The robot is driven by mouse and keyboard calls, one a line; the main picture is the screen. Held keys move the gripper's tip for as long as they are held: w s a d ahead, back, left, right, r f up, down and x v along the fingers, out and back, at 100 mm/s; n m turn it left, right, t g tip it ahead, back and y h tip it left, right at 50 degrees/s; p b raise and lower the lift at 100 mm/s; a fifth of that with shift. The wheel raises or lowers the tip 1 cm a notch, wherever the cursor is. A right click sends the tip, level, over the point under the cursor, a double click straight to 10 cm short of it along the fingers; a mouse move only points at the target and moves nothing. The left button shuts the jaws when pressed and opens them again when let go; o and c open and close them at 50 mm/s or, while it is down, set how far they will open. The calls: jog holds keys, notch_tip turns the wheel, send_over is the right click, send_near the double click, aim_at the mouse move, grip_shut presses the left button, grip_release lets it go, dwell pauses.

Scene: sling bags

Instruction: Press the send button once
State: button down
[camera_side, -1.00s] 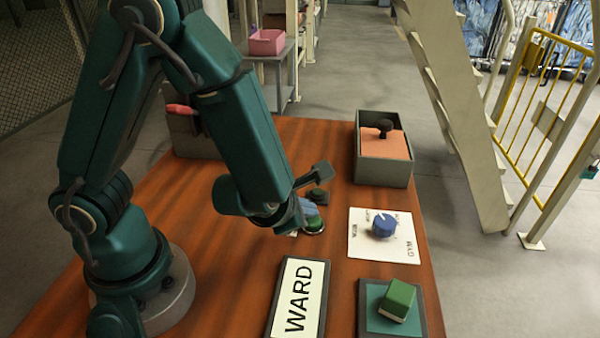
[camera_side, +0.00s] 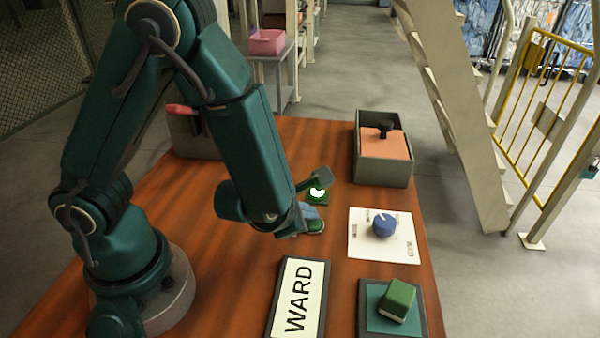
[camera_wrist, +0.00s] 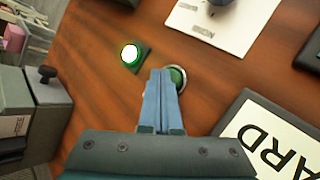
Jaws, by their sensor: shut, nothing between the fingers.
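The green send button (camera_side: 315,226) sits in a pale round rim on the wooden table, left of the dial card. It also shows in the wrist view (camera_wrist: 178,78), partly covered by my fingers. My gripper (camera_side: 310,214) is shut and empty, with its blue-grey fingertips at the button; in the wrist view the fingertips (camera_wrist: 161,74) overlap the button's left side. I cannot tell whether they touch it or whether it is pressed in. A small lamp (camera_side: 317,192) just behind the button is lit white with a green rim; it glows in the wrist view too (camera_wrist: 130,54).
A blue dial (camera_side: 383,225) on a white card stands to the right. A WARD sign (camera_side: 299,298) lies in front, beside a green block (camera_side: 398,300) on a dark-framed pad. A grey box (camera_side: 384,170) with a black knob stands behind. A grey holder (camera_side: 190,135) stands back left.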

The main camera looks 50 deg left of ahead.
jog(key=shift+r, duration=0.9)
jog(key=shift+r, duration=2.5)
